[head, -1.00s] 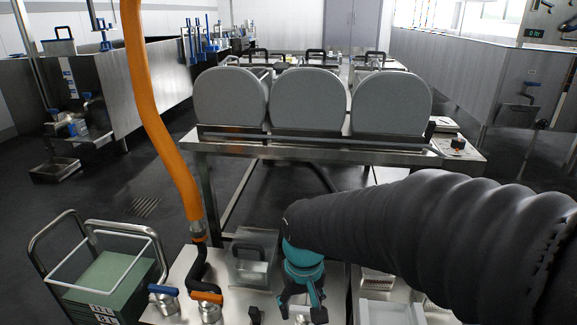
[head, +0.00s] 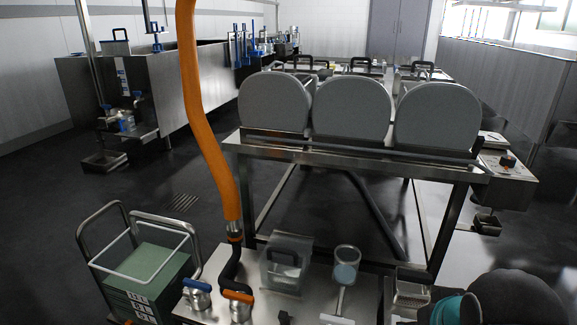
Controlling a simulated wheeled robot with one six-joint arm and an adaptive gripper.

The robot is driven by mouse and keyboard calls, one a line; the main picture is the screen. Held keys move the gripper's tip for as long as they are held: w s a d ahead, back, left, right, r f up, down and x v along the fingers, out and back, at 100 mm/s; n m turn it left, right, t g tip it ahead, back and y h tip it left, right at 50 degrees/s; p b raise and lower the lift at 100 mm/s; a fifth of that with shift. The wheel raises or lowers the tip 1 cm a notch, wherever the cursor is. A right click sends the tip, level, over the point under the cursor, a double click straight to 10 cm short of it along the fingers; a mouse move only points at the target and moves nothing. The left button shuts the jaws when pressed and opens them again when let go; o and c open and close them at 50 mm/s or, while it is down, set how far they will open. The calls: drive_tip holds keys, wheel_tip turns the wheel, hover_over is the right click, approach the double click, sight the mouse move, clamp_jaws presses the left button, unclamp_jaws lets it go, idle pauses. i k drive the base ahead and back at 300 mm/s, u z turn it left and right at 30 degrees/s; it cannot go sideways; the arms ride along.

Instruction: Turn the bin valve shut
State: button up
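Two valves stand on the steel table at the bottom. One has a blue handle (head: 197,284) and the other an orange handle (head: 238,296). A black hose joined to a thick orange hose (head: 200,110) comes down close behind them. More blue-handled fittings (head: 137,95) sit on the steel vat at the left. I cannot tell which of these is the bin valve. My gripper (head: 447,311) shows only as a teal and dark part at the bottom right edge, well right of the table valves. Its fingertips are hidden or cut off.
A green bin (head: 150,268) with a metal frame stands left of the valves. A clear box (head: 286,262), a ladle-like tool (head: 345,270) and a steel basket (head: 411,290) sit to the right. A rack with three grey rounded panels (head: 352,106) stands behind. The dark floor at left is open.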

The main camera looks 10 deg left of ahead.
sight(197, 285)
drive_tip(key=u, duration=2.95)
drive_tip(key=i, duration=0.75)
drive_tip(key=z, duration=2.05)
